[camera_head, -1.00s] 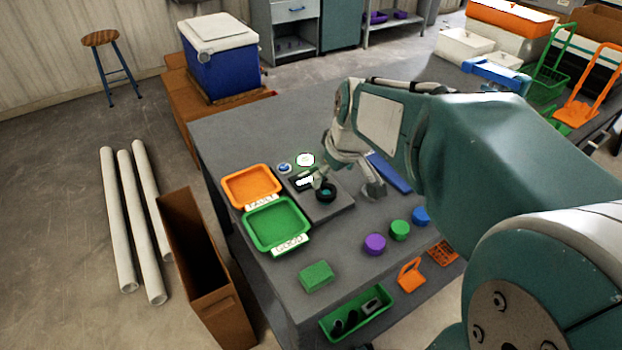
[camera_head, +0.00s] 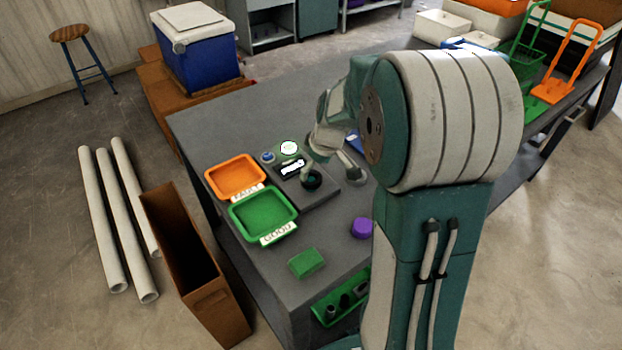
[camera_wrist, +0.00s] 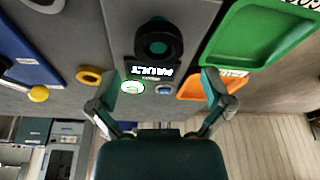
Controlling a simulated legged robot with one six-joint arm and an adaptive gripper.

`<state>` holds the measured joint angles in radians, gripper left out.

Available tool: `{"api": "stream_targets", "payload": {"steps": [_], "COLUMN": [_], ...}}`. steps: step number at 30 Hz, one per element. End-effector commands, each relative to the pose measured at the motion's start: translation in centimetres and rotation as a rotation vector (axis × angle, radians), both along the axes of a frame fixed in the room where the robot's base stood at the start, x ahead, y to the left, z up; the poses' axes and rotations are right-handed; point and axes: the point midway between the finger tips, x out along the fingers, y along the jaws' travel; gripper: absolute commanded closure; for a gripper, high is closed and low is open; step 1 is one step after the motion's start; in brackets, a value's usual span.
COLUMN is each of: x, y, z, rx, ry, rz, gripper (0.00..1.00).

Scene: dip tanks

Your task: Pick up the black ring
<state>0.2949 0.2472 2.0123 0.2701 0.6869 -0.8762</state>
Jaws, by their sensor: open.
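The black ring (camera_head: 311,180) lies on a dark grey fixture plate on the table, with a teal centre showing in its hole. In the wrist view the black ring (camera_wrist: 156,50) is near the top middle, beyond my fingertips. My gripper (camera_wrist: 156,80) is open, its two fingers spread wide with nothing between them that they touch. In the head view my gripper (camera_head: 328,168) hangs close over the plate beside the ring; its fingers partly overlap the plate. I cannot tell the exact height gap.
An orange tray (camera_head: 235,176) labelled FAULT and a green tray (camera_head: 263,212) labelled GOOD stand left of the plate. A small lit display (camera_head: 292,167) is beside the ring. A green block (camera_head: 306,262) and a purple piece (camera_head: 361,228) lie in front. A yellow ring (camera_wrist: 90,75) shows in the wrist view.

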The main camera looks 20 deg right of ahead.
Motion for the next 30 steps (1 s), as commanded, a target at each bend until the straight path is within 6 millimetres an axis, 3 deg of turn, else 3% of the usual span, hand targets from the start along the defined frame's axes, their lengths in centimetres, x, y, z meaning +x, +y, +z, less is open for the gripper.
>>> {"api": "stream_targets", "payload": {"steps": [6, 16, 21, 22, 30], "x": [1.1, 1.3, 1.3, 1.3, 1.3], "y": [0.2, 0.3, 0.3, 0.3, 0.3], "z": [-3.3, -4.0, -4.0, -4.0, -4.0], "rx": [0.001, 0.000, 0.001, 0.001, 0.000], "ry": [0.004, 0.001, 0.001, 0.001, 0.001], "rz": [0.002, 0.000, 0.000, 0.000, 0.000], "gripper": [0.00, 0.00, 0.76, 0.82, 0.82]}}
